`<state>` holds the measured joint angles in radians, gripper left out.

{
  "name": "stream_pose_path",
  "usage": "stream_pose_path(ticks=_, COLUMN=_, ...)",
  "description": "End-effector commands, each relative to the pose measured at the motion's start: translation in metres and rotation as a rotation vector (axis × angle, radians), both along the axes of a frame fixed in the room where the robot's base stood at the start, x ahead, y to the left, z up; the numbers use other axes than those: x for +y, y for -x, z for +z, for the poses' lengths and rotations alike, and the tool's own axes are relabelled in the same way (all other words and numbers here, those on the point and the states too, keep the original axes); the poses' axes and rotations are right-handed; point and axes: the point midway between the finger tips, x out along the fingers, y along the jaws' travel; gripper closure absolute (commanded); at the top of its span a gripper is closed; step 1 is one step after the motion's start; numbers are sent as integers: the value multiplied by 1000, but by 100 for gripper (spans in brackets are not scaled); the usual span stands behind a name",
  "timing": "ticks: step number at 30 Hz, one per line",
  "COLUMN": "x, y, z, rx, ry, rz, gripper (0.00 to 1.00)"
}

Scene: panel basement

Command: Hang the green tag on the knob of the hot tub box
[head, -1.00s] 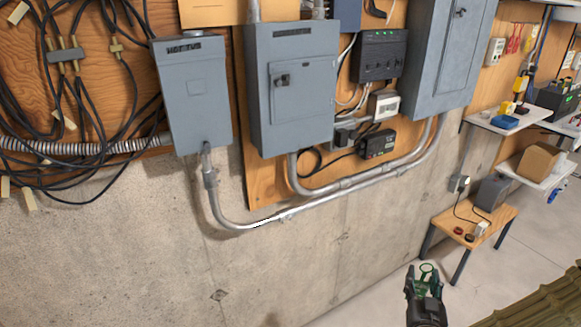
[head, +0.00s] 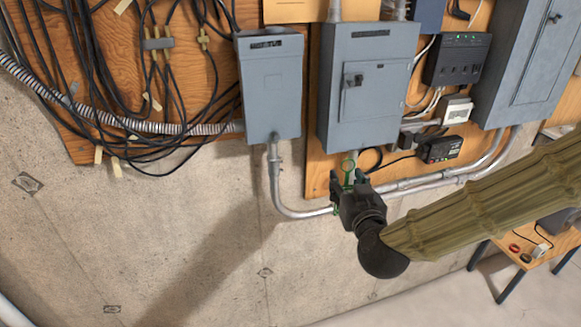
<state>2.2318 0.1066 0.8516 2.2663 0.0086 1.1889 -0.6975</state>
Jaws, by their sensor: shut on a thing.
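The hot tub box (head: 269,95) is the narrow grey box on the left of the wall, with dark lettering near its top. I cannot make out its knob clearly. My gripper (head: 348,182) is shut on the green tag (head: 349,164), whose ring end stands up above the fingers. The rest of the tag is mostly hidden between the fingers. The gripper appears below and right of the hot tub box, just under the wider grey box in the picture, apart from the hot tub box.
A wider grey breaker box (head: 363,95) with a handle hangs right of the hot tub box. A metal conduit (head: 290,209) curves below. Black cables (head: 185,75) hang at the left. A low wooden table (head: 530,262) stands at the right.

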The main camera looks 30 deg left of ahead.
Motion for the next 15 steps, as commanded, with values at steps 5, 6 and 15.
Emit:
stream_pose_path(ticks=5, x=56, y=43, z=31, rx=14, ry=16, rz=114, gripper=67)
stream_pose_path(ticks=6, x=64, y=51, z=36, rx=17, ry=19, rz=133, gripper=67)
stream_pose_path(ticks=15, x=99, y=87, z=48, rx=32, ry=28, rz=212, gripper=67)
